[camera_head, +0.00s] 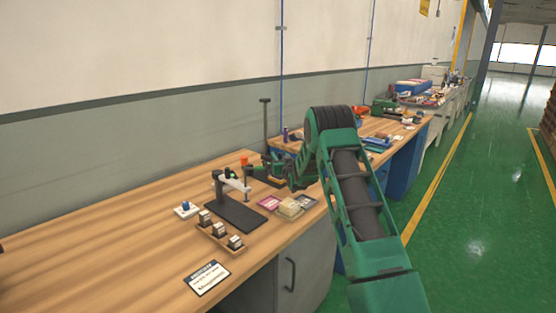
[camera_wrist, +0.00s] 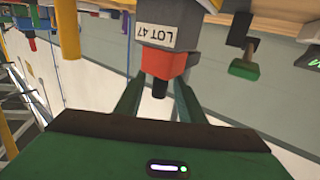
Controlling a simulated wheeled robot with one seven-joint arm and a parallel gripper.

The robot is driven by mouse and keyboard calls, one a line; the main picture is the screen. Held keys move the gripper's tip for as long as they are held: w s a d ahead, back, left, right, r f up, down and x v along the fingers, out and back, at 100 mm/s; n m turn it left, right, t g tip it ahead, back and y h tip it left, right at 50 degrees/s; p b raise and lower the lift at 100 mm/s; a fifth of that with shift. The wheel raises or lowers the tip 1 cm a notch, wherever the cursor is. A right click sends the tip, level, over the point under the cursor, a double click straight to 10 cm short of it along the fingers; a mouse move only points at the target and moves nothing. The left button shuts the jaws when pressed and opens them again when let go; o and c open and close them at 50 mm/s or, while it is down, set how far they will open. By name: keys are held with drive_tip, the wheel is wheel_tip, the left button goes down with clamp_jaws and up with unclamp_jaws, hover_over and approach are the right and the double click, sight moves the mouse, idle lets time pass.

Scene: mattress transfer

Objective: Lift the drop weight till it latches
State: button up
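In the wrist view a grey block (camera_wrist: 170,33) carries an upside-down "LOT 47" label. A red-orange part (camera_wrist: 163,64) with a short dark tip (camera_wrist: 159,90) adjoins it. The two fingers of my gripper (camera_wrist: 158,84) are apart on either side of these parts; I cannot tell whether they touch them. In the head view my gripper (camera_head: 255,170) is low over the bench, close to an orange piece (camera_head: 244,161). A tall dark post (camera_head: 266,125) rises just behind it. I cannot tell for sure which part is the drop weight.
A dark stand with a light arm (camera_head: 240,212) is on the wooden bench (camera_head: 130,240) in front of the gripper. A tray of small blocks (camera_head: 222,235), a sign (camera_head: 207,277) and cards (camera_head: 270,202) lie nearby. The bench's left part is clear.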

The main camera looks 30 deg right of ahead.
sight(280, 153)
clamp_jaws()
drive_tip(key=shift+a, duration=0.15)
wheel_tip(280, 153, up, 22)
drive_tip(key=shift+f, duration=0.15)
unclamp_jaws()
drive_tip(key=shift+s+f, duration=0.1)
drive_tip(key=shift+f, duration=0.15)
drive_tip(key=v, duration=1)
drive_tip(key=shift+s, duration=0.2)
